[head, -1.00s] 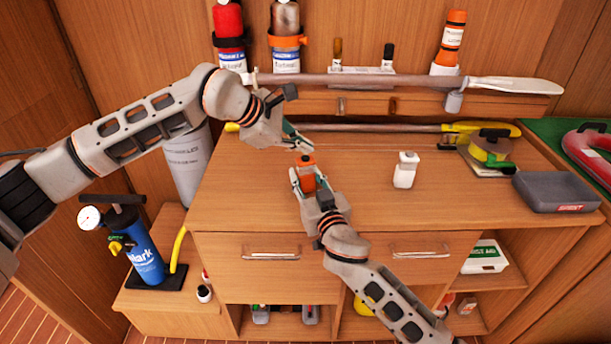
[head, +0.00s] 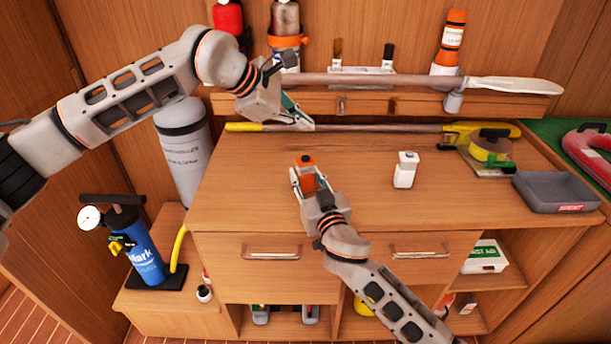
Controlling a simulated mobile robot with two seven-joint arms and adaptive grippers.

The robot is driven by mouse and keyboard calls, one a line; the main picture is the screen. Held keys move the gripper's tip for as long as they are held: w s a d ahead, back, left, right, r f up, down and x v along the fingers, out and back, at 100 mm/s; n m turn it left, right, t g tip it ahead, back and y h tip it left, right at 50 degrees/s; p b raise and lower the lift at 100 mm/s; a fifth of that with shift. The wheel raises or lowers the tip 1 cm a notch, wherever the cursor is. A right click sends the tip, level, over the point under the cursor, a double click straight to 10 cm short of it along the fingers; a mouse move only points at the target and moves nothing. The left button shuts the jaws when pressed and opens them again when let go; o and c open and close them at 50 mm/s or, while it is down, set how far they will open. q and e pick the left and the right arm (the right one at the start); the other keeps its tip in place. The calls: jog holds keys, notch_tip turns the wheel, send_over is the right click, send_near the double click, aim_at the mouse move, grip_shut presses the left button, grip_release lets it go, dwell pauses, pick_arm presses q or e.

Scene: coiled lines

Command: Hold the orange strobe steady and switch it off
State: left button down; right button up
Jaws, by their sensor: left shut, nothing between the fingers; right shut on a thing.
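The orange strobe (head: 306,161) stands upright on the wooden worktop, left of its middle. My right gripper (head: 307,181) is shut on the strobe from the front, one finger on each side. The fingers cover part of its body, and the top shows above them. My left gripper (head: 303,124) is shut and empty. It is above and behind the strobe, apart from it, near the back of the worktop. I cannot tell from this view whether the strobe is lit.
A white bottle-like item (head: 405,170) stands to the right of the strobe. A long yellow-ended pole (head: 390,128) lies along the back edge. A grey tray (head: 557,192) sits at the right end. The worktop between the strobe and the white item is clear.

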jog(key=o, duration=1.2)
jog(key=shift+o, duration=0.2)
jog(key=shift+s, duration=0.1)
